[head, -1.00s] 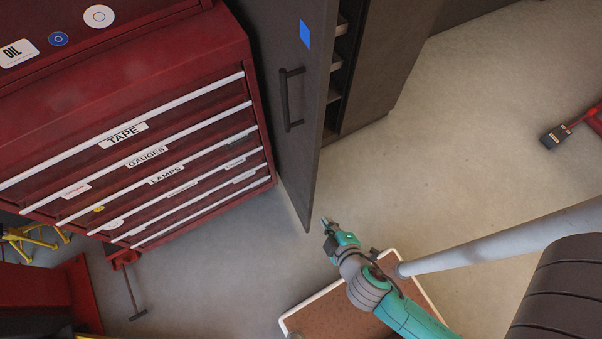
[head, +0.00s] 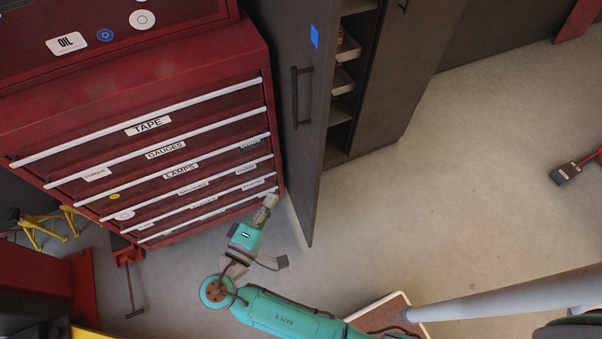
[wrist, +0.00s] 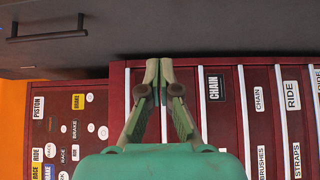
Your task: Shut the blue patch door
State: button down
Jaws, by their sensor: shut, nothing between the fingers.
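The dark grey cabinet door (head: 303,165) with the blue patch (head: 314,37) and a black bar handle (head: 295,97) stands open in the head view. Shelves show behind it to the right. My gripper (head: 270,198) is shut and empty, left of the door's lower part, in front of the red tool chest. In the wrist view my gripper's closed fingertips (wrist: 160,62) point up at a dark panel with a bar handle (wrist: 45,33), which looks like this door. A small gap or contact there cannot be told.
The red drawer chest (head: 110,80) stands close to the left of the door. Right of the door are the open cabinet shelves (head: 343,110) and clear floor. A white-edged brown board (head: 392,312) lies low, near my arm. Yellow stands (head: 45,232) are at left.

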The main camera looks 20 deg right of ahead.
send_near(309, 156)
jog(key=w, duration=0.4)
jog(key=d, duration=0.3)
jog(key=shift+d+r, duration=0.2)
jog(key=shift+d, duration=0.65)
jog(key=shift+d, duration=0.15)
